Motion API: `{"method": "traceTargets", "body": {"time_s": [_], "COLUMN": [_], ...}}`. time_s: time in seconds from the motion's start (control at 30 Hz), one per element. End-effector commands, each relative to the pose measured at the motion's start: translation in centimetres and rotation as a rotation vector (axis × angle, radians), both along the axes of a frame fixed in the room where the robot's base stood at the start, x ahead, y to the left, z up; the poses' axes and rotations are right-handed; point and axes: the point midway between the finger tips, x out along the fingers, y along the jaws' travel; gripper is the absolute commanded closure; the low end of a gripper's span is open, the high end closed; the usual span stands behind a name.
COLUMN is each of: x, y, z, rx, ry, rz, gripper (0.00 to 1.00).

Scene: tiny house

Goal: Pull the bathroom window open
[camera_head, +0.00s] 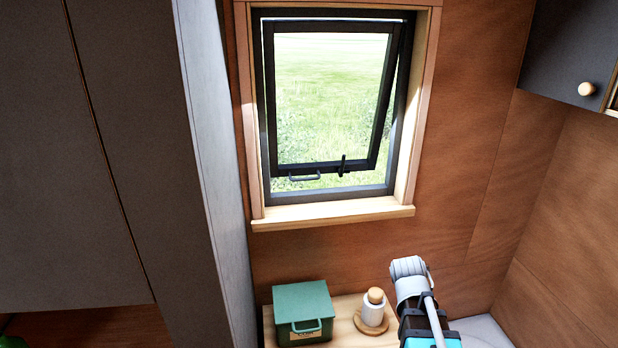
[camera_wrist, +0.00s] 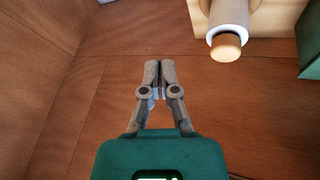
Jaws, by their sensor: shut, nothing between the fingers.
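The bathroom window (camera_head: 383,100) is a black-framed sash in a light wood surround (camera_head: 408,150) on the brown wall. The sash stands tilted away from its frame at the bottom, with a wedge-shaped gap along its right side. A small bar handle (camera_head: 305,178) and a dark latch (camera_head: 342,165) sit at its lower edge. My gripper (camera_wrist: 153,65) is shut and empty in the wrist view, with its fingertips together in front of brown wood panels. My arm shows at the lower right in the head view, below and right of the window, apart from it.
A green box (camera_head: 303,308) and a white bottle with a wooden cap (camera_head: 373,308) stand on a wooden surface (camera_head: 345,335) below the window. A tall grey cabinet (camera_head: 110,130) is at left. A dark cupboard (camera_head: 565,50) hangs upper right.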

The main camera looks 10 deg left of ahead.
Motion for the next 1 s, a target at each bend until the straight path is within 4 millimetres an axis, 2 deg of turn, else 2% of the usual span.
{"method": "traceTargets", "body": {"time_s": [0.03,0.23,0.47,0.7,0.9,1.0], "x": [2.1,8.7,15.0,20.0,22.5,23.2], "y": [-0.5,-1.6,-0.5,3.3,8.0,10.6], "z": [1.6,6.9,13.7,20.2,24.3,25.6], "rx": [-0.041,-0.204,-0.366,-0.495,-0.565,-0.587], "ry": [-0.066,-0.33,-0.61,-0.859,-1.026,-1.088], "rz": [0.012,0.098,0.266,0.516,0.774,0.921], "gripper": [1.0,1.0,1.0,1.0,1.0,1.0]}}
